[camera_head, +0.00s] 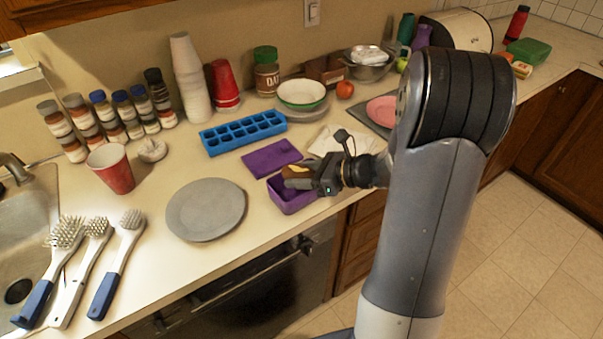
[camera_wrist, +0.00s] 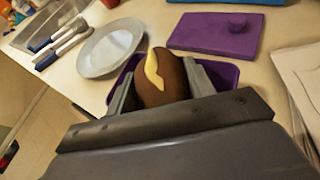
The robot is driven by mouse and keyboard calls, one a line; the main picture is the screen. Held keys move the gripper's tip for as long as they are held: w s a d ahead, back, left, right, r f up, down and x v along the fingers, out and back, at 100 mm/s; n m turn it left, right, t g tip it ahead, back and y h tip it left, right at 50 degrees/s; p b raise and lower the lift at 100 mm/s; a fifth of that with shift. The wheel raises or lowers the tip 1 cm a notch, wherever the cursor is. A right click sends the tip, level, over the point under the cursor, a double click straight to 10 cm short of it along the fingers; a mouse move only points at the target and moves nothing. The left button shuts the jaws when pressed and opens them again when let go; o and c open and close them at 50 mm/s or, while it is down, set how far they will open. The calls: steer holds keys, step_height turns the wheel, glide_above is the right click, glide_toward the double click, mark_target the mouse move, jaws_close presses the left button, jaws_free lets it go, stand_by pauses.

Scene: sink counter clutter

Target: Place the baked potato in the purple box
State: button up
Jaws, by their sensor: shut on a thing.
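The baked potato (camera_wrist: 163,78) is brown with a pale yellow split. It sits between the two fingers of my gripper (camera_wrist: 160,92) in the wrist view. In the head view my gripper (camera_head: 307,180) is shut on the potato (camera_head: 296,172) just over the open purple box (camera_head: 290,199). In the wrist view the purple box (camera_wrist: 226,74) shows behind and around the fingers, partly hidden by them. I cannot tell whether the potato touches the box. A flat purple lid (camera_head: 271,157) lies on the counter just behind the box; it also shows in the wrist view (camera_wrist: 215,33).
A grey plate (camera_head: 206,209) lies left of the box, near the counter's front edge. A blue ice tray (camera_head: 243,132) is behind. White paper (camera_head: 342,141) lies to the right. Brushes (camera_head: 118,262) and a red cup (camera_head: 111,169) stand or lie at left. The oven (camera_head: 250,295) is below.

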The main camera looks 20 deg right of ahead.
steer(key=o, duration=1)
steer(key=shift+r, duration=0.15)
steer(key=shift+r+p, duration=0.25)
steer(key=shift+p, duration=0.05)
steer(key=v, duration=1.2)
steer(key=shift+d+r+b, duration=0.1)
steer(key=shift+r+b, duration=0.1)
steer(key=shift+b, duration=0.2)
